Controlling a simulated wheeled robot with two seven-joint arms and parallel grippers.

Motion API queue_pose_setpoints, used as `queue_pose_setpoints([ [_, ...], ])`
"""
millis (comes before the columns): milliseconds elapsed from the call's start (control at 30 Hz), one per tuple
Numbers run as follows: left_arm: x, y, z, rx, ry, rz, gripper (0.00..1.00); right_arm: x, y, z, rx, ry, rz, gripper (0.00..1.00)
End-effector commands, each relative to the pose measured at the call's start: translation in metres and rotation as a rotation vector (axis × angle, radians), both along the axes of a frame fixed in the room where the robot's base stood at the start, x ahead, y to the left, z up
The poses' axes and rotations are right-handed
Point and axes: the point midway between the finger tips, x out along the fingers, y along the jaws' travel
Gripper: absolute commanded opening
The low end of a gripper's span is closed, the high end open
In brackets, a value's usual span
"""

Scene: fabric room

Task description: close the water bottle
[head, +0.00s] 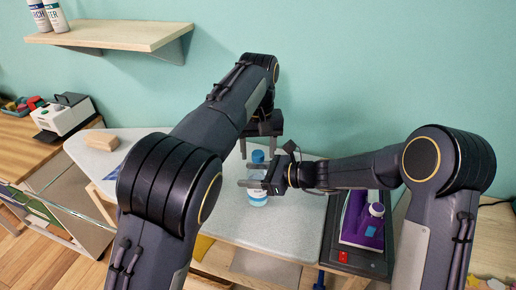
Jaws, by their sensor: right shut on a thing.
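A clear water bottle (257,199) with a pale label and a blue top (257,156) stands upright on the grey ironing board (307,216). My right gripper (252,183) comes in from the right and is shut on the bottle's body, partly hiding it. My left gripper (258,148) points down just above and behind the blue top. Its two fingers are spread apart with a gap between them, and it looks empty. Whether the blue top is a cap seated on the neck cannot be told at this size.
A purple and white iron (364,222) sits on a dark tray at the right. A wooden block (101,140) lies at the board's left end, near a white and black machine (66,116). A wooden shelf (112,37) with spray cans hangs upper left.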

Motion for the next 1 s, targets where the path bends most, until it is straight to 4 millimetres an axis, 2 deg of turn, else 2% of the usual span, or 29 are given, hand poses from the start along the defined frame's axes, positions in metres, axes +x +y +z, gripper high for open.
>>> queue_pose_setpoints([
  [167, 0.000, 0.000, 0.001, 0.000, 0.000, 0.000, 0.53, 0.000, 0.000, 0.000, 0.000, 0.000, 0.000, 0.00],
  [267, 0.001, 0.000, 0.008, -0.002, -0.002, 0.000, 0.53, 0.000, 0.000, 0.000, 0.000, 0.000, 0.000, 0.00],
  [533, 0.001, 0.000, 0.053, -0.002, -0.004, 0.000, 0.53, 0.000, 0.000, 0.000, 0.000, 0.000, 0.000, 0.00],
  [700, 0.001, 0.000, 0.070, -0.001, -0.001, 0.001, 0.53, 0.000, 0.000, 0.000, 0.000, 0.000, 0.000, 0.00],
  [1000, 0.000, 0.000, 0.075, 0.000, 0.000, 0.000, 0.53, 0.000, 0.000, 0.000, 0.000, 0.000, 0.000, 0.00],
])
